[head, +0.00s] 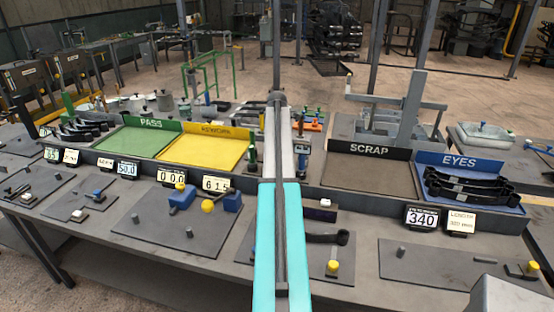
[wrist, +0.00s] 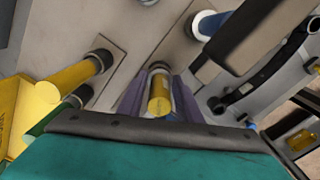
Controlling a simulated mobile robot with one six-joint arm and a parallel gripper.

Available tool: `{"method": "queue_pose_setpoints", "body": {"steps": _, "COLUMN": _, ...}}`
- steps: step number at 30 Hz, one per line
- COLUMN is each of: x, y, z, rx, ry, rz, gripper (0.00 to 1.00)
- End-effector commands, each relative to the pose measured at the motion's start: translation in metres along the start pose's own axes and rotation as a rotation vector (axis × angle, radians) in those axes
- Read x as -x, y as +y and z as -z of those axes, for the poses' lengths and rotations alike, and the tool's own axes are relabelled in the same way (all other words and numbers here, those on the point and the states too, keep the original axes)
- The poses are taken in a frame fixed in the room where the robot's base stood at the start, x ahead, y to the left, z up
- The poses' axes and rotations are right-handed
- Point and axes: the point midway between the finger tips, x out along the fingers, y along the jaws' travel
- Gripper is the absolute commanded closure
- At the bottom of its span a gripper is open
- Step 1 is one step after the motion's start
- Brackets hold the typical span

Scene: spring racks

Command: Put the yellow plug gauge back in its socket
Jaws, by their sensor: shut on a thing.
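In the wrist view, my gripper (wrist: 158,97) is shut on a yellow plug gauge (wrist: 159,106), its round end facing the camera. A dark ring (wrist: 158,67) shows just beyond the gauge, over a grey-brown plate. I cannot tell whether the gauge sits in that ring or is apart from it. Another, thicker yellow cylinder (wrist: 62,83) stands to the left with a dark collar at its far end, beside a green one (wrist: 68,103). In the head view my arm hides the gripper and the held gauge.
In the head view, the yellow tray (head: 203,151) lies left of my arm and the SCRAP tray (head: 366,170) right of it. Green and blue upright pieces (head: 305,150) stand close to my arm. Black curved parts (head: 470,184) fill the EYES tray.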

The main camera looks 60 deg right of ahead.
Motion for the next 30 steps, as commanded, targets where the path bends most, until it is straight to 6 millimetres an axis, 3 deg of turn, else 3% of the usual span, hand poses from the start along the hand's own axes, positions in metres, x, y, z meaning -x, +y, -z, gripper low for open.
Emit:
{"method": "queue_pose_setpoints", "body": {"steps": 18, "x": -0.0041, "y": -0.0001, "z": 0.0000, "rx": 0.000, "ry": 0.000, "rz": 0.000, "gripper": 0.88}}
{"method": "queue_pose_setpoints", "body": {"steps": 19, "x": -0.0042, "y": -0.0001, "z": 0.0000, "rx": 0.000, "ry": 0.000, "rz": 0.000, "gripper": 0.65}}
{"method": "queue_pose_setpoints", "body": {"steps": 22, "x": -0.0042, "y": -0.0001, "z": 0.0000, "rx": 0.000, "ry": 0.000, "rz": 0.000, "gripper": 0.48}}
{"method": "queue_pose_setpoints", "body": {"steps": 28, "x": -0.0041, "y": -0.0001, "z": 0.0000, "rx": 0.000, "ry": 0.000, "rz": 0.000, "gripper": 0.46}}
{"method": "queue_pose_setpoints", "body": {"steps": 30, "x": -0.0047, "y": -0.0002, "z": 0.0000, "rx": 0.000, "ry": 0.000, "rz": 0.000, "gripper": 0.38}}
